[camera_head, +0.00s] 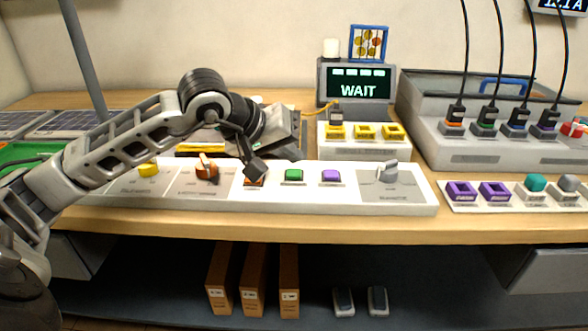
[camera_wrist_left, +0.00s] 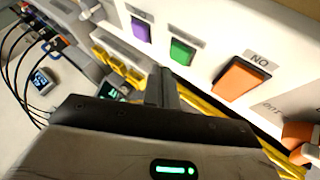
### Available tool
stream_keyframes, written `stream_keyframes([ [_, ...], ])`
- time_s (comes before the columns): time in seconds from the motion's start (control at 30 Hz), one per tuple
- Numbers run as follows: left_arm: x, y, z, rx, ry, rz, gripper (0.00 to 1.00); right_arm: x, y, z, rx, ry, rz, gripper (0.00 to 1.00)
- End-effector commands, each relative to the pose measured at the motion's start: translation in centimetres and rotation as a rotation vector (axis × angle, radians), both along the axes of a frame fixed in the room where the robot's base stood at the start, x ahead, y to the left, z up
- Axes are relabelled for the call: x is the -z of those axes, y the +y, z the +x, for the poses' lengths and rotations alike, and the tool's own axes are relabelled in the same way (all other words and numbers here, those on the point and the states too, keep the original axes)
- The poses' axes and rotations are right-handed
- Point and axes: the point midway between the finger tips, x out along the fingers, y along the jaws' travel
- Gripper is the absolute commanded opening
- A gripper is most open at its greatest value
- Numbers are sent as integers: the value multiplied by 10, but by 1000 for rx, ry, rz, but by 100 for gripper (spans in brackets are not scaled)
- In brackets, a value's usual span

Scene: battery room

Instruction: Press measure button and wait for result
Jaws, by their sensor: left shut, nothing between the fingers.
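A white control panel (camera_head: 340,205) on the bench carries an orange button (camera_head: 250,184), a green button (camera_head: 294,175) and a purple button (camera_head: 331,176). My left gripper (camera_head: 257,174) is shut and empty, pointing down at the orange button and partly hiding it. I cannot tell whether it touches. In the left wrist view the orange button (camera_wrist_left: 237,79), the green button (camera_wrist_left: 181,52) and the purple button (camera_wrist_left: 140,29) show clear of the dark finger (camera_wrist_left: 160,88). Which one is the measure button is not readable. The display (camera_head: 358,85) reads WAIT. My right gripper is out of view.
An orange knob (camera_head: 206,168) and a grey knob (camera_head: 387,172) stand up from the panel. Yellow holders (camera_head: 365,131) are behind it. A tester with black cables (camera_head: 490,128) and purple holders (camera_head: 477,191) are at right. Brown boxes (camera_head: 254,280) stand below the bench.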

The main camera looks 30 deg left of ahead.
Motion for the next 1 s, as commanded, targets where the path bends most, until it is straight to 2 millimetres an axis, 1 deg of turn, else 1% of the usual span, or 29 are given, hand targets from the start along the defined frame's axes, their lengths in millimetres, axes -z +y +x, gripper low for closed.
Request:
stream_keyframes([
  [0.03, -9, 0, 0, -1, -2, 1, 0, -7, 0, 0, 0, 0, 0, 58],
  [0.1, -16, 0, 0, -1, -2, 1, 0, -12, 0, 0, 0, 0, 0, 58],
  [0.4, -44, 0, 0, -1, -1, 0, 0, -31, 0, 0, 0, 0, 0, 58],
  [1.0, -43, 0, 0, 0, 0, 0, 0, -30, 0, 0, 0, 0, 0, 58],
])
